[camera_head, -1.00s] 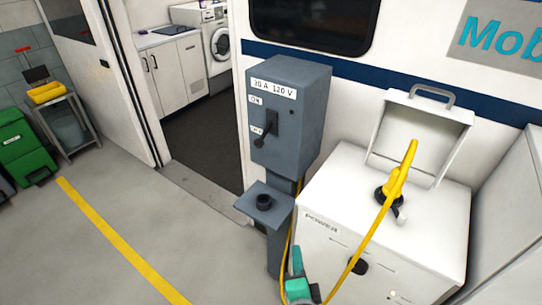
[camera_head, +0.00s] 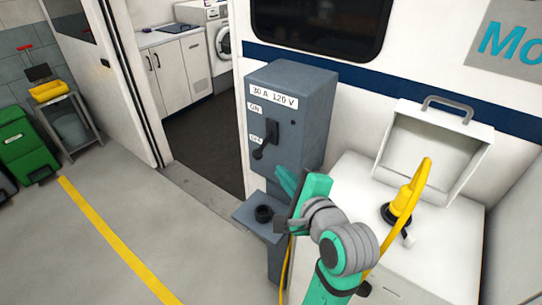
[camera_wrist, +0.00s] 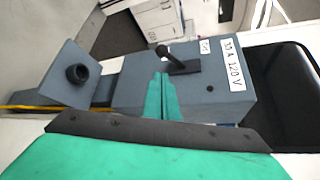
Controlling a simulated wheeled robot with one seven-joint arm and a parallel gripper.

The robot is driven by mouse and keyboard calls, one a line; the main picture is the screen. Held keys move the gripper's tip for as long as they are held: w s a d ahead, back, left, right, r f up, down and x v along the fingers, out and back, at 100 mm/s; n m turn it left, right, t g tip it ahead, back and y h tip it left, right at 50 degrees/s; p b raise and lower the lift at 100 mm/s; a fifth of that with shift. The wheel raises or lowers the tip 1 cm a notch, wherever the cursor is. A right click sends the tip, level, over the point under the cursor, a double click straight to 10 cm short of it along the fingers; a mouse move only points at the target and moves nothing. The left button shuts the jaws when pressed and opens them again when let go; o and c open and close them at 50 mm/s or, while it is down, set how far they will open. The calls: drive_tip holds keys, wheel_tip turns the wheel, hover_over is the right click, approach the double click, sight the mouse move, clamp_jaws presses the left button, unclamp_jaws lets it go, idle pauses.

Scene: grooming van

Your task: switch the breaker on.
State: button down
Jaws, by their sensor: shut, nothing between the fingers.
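The grey breaker box (camera_head: 312,120) stands on a post beside the van doorway, labelled "30 A 120 V". Its black lever (camera_head: 268,138) points down, with its knob beside the lower label, which seems to read OFF; the ON label is above. My gripper (camera_head: 282,174) is shut and empty, just below and in front of the box. In the wrist view the shut teal fingertips (camera_wrist: 161,77) point at the box's face, close to the black lever (camera_wrist: 180,66). I cannot tell whether they touch the box.
A grey shelf with a black round socket (camera_head: 264,213) sits below the box. A white power cabinet (camera_head: 352,180) with a raised lid and a yellow plug (camera_head: 408,197) with cable stands to the right.

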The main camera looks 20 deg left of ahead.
sight(264, 144)
idle(0.3)
drive_tip(key=x, duration=1)
idle(0.4)
